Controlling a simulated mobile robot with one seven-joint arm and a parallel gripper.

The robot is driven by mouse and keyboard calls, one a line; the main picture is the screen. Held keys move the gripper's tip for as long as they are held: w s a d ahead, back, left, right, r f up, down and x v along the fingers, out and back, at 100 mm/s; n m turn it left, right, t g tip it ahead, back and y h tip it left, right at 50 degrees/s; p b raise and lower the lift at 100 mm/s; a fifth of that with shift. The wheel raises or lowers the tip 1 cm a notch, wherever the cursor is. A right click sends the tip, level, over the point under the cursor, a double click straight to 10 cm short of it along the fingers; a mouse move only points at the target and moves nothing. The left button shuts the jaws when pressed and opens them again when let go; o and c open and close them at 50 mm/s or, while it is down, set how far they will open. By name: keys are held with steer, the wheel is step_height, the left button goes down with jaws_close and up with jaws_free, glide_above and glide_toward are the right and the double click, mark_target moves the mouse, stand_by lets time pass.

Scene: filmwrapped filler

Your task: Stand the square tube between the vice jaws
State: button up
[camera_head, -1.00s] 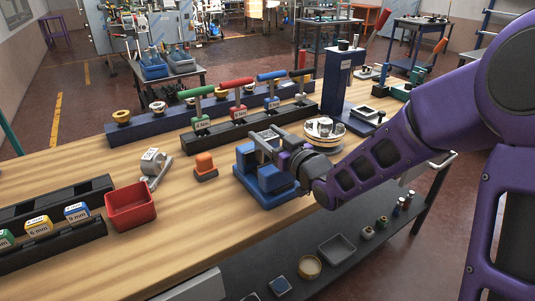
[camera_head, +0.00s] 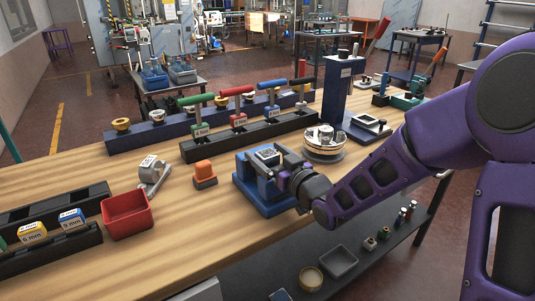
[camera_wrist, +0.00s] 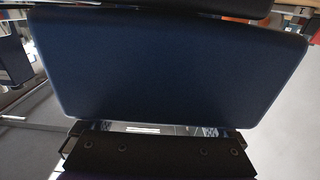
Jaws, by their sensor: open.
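The blue vice (camera_head: 265,202) sits at the front edge of the wooden bench in the head view. A grey square-ended piece with a dark opening, which looks like the square tube (camera_head: 268,153), shows upright at the vice's top, apparently between the jaws. How deep it sits is hidden. My gripper (camera_head: 280,172) is open, right beside the vice at its front right, close to the tube; whether it touches is unclear. In the wrist view a large dark blue face, likely the vice (camera_wrist: 165,70), fills most of the picture, and the tube cannot be made out.
An orange-topped block (camera_head: 204,172) and a red bin (camera_head: 128,212) stand left of the vice. A rack of T-handled tools (camera_head: 250,135) is behind. A round turntable-like stand (camera_head: 324,145) is close on the right.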

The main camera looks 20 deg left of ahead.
steer(key=shift+r, duration=0.1)
steer(key=shift+r, duration=0.2)
steer(key=v, duration=1.2)
steer(key=shift+p, duration=0.45)
steer(key=shift+f, duration=0.15)
